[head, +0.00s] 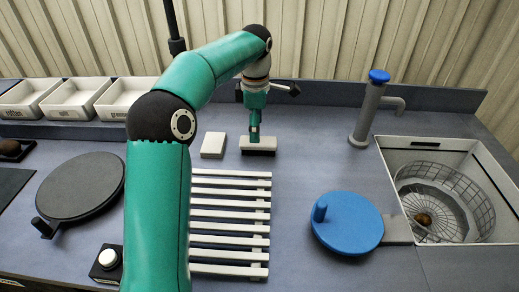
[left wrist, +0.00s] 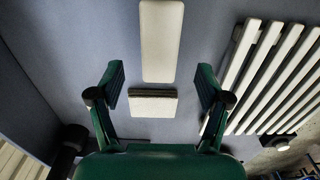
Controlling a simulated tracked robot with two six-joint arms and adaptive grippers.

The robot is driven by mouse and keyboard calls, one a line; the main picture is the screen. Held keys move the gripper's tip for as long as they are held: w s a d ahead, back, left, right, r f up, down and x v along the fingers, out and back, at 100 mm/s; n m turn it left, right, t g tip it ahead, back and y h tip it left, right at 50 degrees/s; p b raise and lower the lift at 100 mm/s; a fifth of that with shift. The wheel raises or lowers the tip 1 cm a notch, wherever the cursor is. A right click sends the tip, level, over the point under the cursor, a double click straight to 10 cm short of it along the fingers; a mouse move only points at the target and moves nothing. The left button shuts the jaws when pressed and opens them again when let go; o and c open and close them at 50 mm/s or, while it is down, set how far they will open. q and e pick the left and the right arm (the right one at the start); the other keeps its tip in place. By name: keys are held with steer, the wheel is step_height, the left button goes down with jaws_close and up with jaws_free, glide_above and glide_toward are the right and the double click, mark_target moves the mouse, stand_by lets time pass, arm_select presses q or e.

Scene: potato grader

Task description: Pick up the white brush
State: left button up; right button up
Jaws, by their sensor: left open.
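The white brush (head: 258,143), with a pale top and a dark lower edge, sits on the grey-blue worktop behind the slatted rack. My left gripper (head: 255,131) points down right over it; in the head view its fingers partly cover the brush. My right gripper is in neither view.
A plain white block (head: 213,145) lies just left of the brush. The white slatted rack (head: 230,211) is in front. A blue round lid (head: 347,222), a tap (head: 369,108) and a sink with a wire basket (head: 440,200) are right. White bins (head: 76,98) and a dark disc (head: 82,190) are left.

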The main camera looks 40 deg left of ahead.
arm_select(q)
steer(key=shift+a+f, duration=0.15)
steer(key=shift+f, duration=2.8)
steer(key=c, duration=1.3)
steer(key=shift+r, duration=0.2)
steer(key=shift+r, duration=0.55)
steer(key=shift+r+p, duration=3)
steer(key=shift+r, duration=6.3)
